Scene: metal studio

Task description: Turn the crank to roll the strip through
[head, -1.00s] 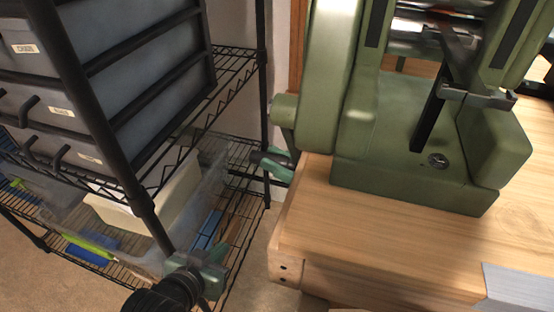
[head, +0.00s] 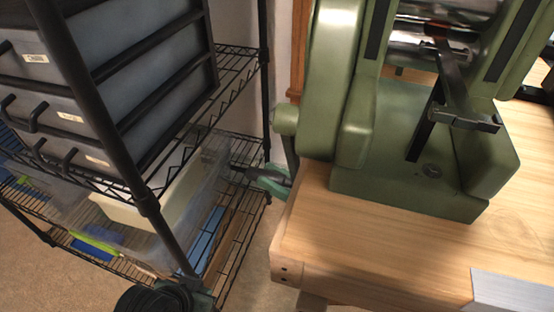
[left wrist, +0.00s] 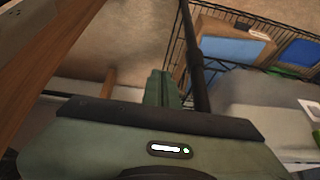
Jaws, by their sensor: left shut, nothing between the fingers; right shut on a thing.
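The green rolling mill (head: 405,150) stands on the wooden bench, with shiny rollers (head: 445,35) at the top. A small reddish piece, perhaps the strip (head: 437,29), shows between the rollers.
The wooden bench (head: 370,255) has clear top in front of the mill. A black wire shelf (head: 235,215) with grey drawers (head: 150,75) and clear bins stands close on the left. A grey plate (head: 515,290) lies at the bench's lower right.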

